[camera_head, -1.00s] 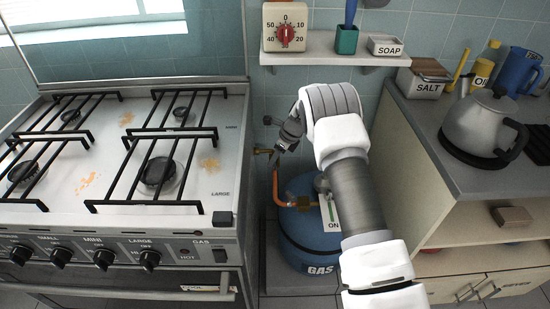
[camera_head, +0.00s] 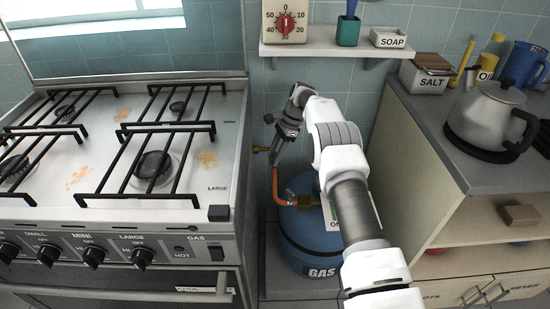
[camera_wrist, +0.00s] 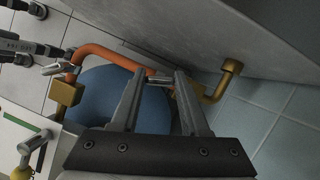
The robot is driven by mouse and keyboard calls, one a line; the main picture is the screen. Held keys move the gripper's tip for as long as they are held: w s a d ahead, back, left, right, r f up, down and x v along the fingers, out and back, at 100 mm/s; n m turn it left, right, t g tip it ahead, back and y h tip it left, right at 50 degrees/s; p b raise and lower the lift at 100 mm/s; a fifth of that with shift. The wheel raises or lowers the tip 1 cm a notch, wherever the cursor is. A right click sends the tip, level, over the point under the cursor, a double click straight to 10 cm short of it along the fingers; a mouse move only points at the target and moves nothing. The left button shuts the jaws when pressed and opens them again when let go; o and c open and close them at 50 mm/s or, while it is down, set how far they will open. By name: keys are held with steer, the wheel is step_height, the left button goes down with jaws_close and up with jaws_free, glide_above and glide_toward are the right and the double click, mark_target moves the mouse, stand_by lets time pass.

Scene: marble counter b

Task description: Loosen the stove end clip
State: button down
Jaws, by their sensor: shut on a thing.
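My gripper (camera_wrist: 160,78) reaches down behind the stove's right side, also seen in the head view (camera_head: 274,152). Its two fingers are shut on the small silver stove end clip (camera_wrist: 163,79), little of which shows between the tips. The clip sits where the orange hose (camera_wrist: 112,54) meets the brass stove pipe (camera_wrist: 226,76). In the head view the hose (camera_head: 275,182) runs down to the blue gas bottle (camera_head: 303,248); the clip cannot be made out there. Another silver clip (camera_wrist: 50,69) is at the hose's other end, beside a brass fitting (camera_wrist: 66,93).
The stove (camera_head: 130,200) stands close on the left, with black pan grates. A counter (camera_head: 440,125) with a kettle (camera_head: 487,120) is on the right. A shelf (camera_head: 330,50) with a timer and soap box hangs above the gap.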

steer(key=shift+n+b, duration=0.4)
steer(key=shift+n, duration=0.3)
steer(key=shift+c, duration=2)
jaws_free()
steer(key=shift+r+m+p, duration=0.15)
steer(key=shift+m+p, duration=0.15)
steer(key=shift+p, duration=0.05)
